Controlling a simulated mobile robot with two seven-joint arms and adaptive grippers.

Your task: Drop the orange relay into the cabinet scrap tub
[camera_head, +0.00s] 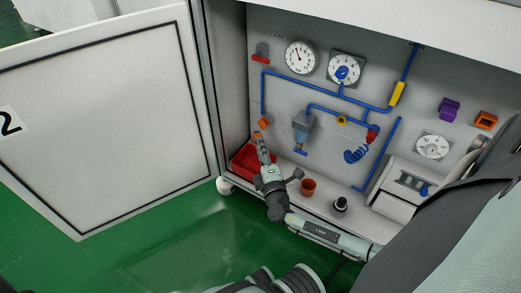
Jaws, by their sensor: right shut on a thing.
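My right gripper (261,143) reaches into the open cabinet at the left, its fingers pointing up. It is shut on the orange relay (264,122), a small orange block at the fingertips. The red scrap tub (240,167) sits on the cabinet floor in the left corner. The gripper and relay appear above the tub's right part in the picture; the height between them is hard to judge. The gripper hides part of the tub. My left gripper is not in view.
The cabinet door (110,110) stands open at left. Blue pipes (290,76), gauges (300,57) and a blue-grey filter (303,127) line the back wall. A brown cup (308,187) and a black knob-like part (340,204) stand right of the gripper. Another orange block (486,120) is at right.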

